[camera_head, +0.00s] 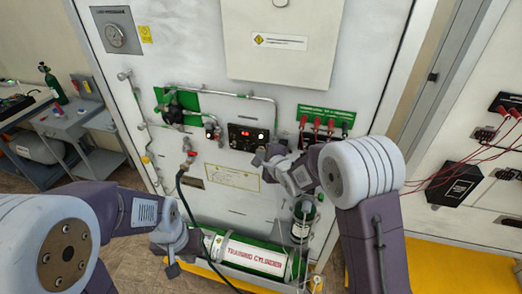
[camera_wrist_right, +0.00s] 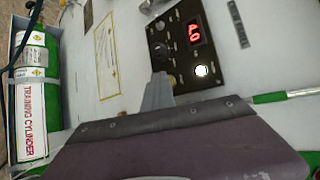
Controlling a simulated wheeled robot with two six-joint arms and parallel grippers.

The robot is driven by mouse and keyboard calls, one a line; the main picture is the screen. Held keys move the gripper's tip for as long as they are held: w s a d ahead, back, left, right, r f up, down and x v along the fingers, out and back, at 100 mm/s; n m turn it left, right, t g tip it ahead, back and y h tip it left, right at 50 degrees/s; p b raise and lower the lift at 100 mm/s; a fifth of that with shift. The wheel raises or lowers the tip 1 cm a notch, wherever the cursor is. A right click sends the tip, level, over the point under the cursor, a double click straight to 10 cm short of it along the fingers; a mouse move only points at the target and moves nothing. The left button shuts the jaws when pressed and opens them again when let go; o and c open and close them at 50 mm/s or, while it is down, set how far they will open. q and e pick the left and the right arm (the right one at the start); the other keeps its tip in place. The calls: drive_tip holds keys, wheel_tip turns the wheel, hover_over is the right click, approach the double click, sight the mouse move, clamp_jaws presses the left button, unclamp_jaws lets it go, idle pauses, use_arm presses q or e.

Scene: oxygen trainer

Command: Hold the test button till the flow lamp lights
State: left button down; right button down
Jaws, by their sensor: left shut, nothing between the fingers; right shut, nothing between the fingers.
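The black control panel (camera_head: 248,138) is on the white trainer wall. Its red digital display (camera_wrist_right: 195,32), a dark knob (camera_wrist_right: 160,51) and a bright white round button or lamp (camera_wrist_right: 202,70) show in the right wrist view; I cannot tell which the white one is. My right gripper (camera_head: 260,158) is shut and empty at the panel's lower edge. In the right wrist view its fingertips (camera_wrist_right: 158,82) overlap the panel below the knob, left of the white round; contact cannot be told. My left gripper (camera_head: 170,264) is shut and empty, low by the cylinder.
A green training cylinder (camera_head: 250,255) lies low along the wall, with a black hose (camera_head: 184,205) running down near it. Pipes and valves (camera_head: 175,108) sit left of the panel. A side table (camera_head: 70,122) stands far left.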

idle(0.8)
drive_tip(key=shift+s+a, duration=0.25)
drive_tip(key=shift+s, duration=0.5)
drive_tip(key=shift+b, duration=0.3)
drive_tip(key=s, duration=0.1)
drive_tip(key=s+a+b, duration=0.1)
drive_tip(key=s, duration=0.2)
drive_tip(key=shift+s+a, duration=0.25)
drive_tip(key=shift+s, duration=0.1)
